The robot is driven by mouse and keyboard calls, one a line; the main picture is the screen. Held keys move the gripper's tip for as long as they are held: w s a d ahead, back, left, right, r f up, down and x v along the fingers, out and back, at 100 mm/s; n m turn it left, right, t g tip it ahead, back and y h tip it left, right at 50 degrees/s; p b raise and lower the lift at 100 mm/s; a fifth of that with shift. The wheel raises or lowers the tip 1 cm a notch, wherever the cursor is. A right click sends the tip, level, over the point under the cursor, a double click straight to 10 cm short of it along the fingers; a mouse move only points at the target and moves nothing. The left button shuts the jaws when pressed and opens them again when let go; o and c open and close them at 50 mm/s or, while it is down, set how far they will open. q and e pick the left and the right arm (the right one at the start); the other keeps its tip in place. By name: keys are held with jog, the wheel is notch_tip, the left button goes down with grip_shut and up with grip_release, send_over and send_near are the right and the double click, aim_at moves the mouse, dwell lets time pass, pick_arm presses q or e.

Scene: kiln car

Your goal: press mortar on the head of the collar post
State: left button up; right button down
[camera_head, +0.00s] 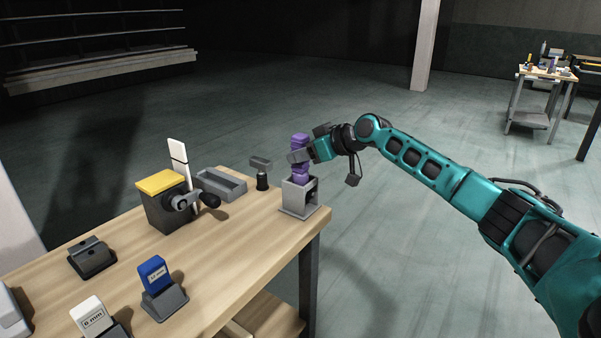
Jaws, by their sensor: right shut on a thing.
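My right gripper (308,155) is shut on a purple, waisted post-like piece (300,141), near the table's far right corner. The piece stands upright; its lower part meets a grey open-fronted holder (298,197), and I cannot tell whether it rests in it or hangs just above. I cannot tell for sure whether this piece is the collar post. No mortar can be made out on its top. My left gripper is not in view.
On the wooden table (235,262) are a yellow-topped dark box (163,207), a grey tray (222,184), a small T-topped stand (262,173), a black slotted block (92,258), and blue (154,274) and white (92,316) gauge blocks. The table's middle right is clear.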

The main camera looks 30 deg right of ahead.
aim_at(303, 135)
jog(key=shift+r, duration=0.55)
jog(key=shift+p, duration=0.3)
jog(key=shift+r+p, duration=2)
jog(key=shift+r, duration=0.5)
jog(key=shift+r+p, duration=0.95)
jog(key=shift+r, duration=0.15)
jog(key=shift+w+r+p, duration=0.2)
jog(key=shift+r+p, duration=1)
jog(key=shift+r, duration=0.1)
